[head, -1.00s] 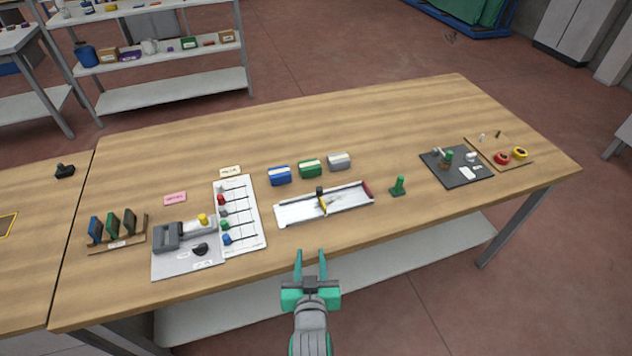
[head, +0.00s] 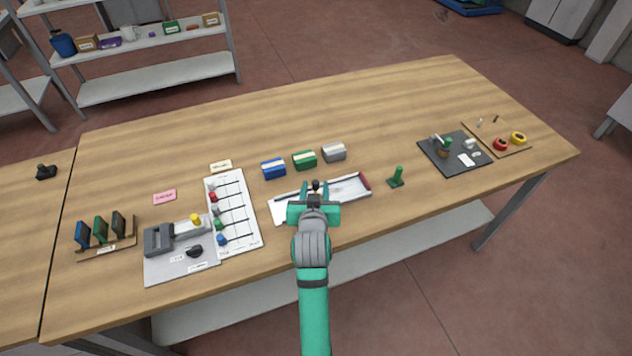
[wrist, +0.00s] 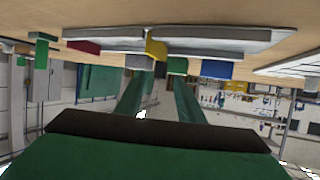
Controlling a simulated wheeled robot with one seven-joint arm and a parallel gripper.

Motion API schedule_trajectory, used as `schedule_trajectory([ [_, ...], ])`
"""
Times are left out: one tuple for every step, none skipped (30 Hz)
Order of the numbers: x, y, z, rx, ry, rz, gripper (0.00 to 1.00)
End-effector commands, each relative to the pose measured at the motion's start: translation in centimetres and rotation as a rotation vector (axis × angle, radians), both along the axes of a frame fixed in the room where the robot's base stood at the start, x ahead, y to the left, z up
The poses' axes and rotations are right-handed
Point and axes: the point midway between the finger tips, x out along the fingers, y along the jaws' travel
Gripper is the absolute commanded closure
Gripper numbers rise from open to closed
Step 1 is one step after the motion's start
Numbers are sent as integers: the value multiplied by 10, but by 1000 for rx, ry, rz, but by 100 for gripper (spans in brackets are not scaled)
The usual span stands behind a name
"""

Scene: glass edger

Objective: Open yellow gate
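The yellow gate (wrist: 156,49) shows in the wrist view, which looks upside down, on the long white tray (wrist: 215,34). In the head view my arm hides the gate, and the tray (head: 347,189) shows to both sides of my gripper. A dark knob (head: 315,186) shows just beyond the gripper. The fingertips are hidden in the head view.
Blue (head: 273,169), green (head: 304,160) and grey (head: 334,153) boxes stand behind the tray. A green post (head: 396,177) stands to its right. A white board with coloured knobs (head: 246,231) lies to the left. The table's back is clear.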

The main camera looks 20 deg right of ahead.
Motion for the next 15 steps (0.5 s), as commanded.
schedule_trajectory([
  [7,-3,-4,0,2,-1,65],
  [11,-5,-5,0,1,-1,65],
  [16,-6,-7,0,0,0,65],
  [19,-7,-8,0,0,0,65],
  [22,-8,-10,0,1,0,65],
  [25,-9,-11,0,1,0,65],
  [27,-10,-12,0,1,0,65],
  [29,-11,-13,0,0,0,65],
  [30,-12,-13,1,0,0,65],
  [31,-13,-14,1,0,-1,65],
  [32,-14,-14,0,0,-2,65],
  [33,-14,-15,0,0,-2,65],
  [33,-15,-15,0,0,-2,65],
  [33,-15,-15,0,0,-2,65],
  [33,-15,-15,0,0,-2,65],
])
